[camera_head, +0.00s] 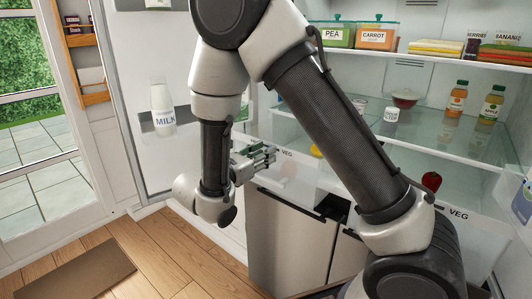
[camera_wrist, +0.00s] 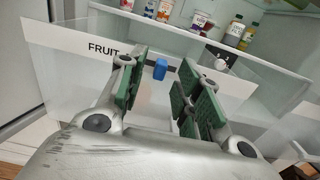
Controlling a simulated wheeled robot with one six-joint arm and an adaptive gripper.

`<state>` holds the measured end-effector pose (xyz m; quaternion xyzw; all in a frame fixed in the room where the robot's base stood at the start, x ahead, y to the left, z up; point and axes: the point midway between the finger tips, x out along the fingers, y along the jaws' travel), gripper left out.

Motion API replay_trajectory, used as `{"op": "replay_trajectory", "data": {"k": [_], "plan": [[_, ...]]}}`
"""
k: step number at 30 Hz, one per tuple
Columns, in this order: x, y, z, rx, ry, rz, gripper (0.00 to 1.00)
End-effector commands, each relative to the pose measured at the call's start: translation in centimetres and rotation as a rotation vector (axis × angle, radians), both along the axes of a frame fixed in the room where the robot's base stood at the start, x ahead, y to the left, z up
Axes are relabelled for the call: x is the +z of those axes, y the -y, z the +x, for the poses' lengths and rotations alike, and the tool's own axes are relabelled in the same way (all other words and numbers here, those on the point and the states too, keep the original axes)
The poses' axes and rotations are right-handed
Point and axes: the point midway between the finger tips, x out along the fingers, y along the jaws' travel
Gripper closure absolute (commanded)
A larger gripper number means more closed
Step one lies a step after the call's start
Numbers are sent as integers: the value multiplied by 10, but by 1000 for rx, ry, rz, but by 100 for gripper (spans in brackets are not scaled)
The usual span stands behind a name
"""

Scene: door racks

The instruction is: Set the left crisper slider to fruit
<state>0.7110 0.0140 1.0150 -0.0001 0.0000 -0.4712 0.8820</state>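The left crisper drawer (camera_wrist: 60,75) has a clear front, with the word FRUIT at the left in the wrist view. A small blue slider (camera_wrist: 160,69) sits to the right of that word. My gripper (camera_wrist: 162,88) is open, its green-padded fingers apart on either side of the slider in that view. Whether a finger touches the slider cannot be told. In the head view my gripper (camera_head: 262,156) is at the left crisper's front, beside its VEG label (camera_head: 287,153). The slider is hidden there by my gripper and arm.
The fridge door (camera_head: 140,100) stands open at the left with a milk bottle (camera_head: 162,108). Glass shelves (camera_head: 330,128) with bottles and jars are above the crispers. A second crisper marked VEG (camera_head: 458,214) is at the right. Grey cabinet doors (camera_head: 285,240) are below.

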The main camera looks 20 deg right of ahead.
Motion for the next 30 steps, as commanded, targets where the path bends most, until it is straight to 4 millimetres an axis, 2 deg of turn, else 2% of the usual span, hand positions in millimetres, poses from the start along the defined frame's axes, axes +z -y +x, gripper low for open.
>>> {"op": "replay_trajectory", "data": {"k": [4,12,14,18,26,30], "plan": [[0,11,7,-2,0,0,66],[0,13,8,0,0,0,66],[0,13,8,0,0,0,73],[0,13,8,0,0,0,99],[0,12,10,0,1,1,100],[-1,0,28,0,1,2,100]]}}
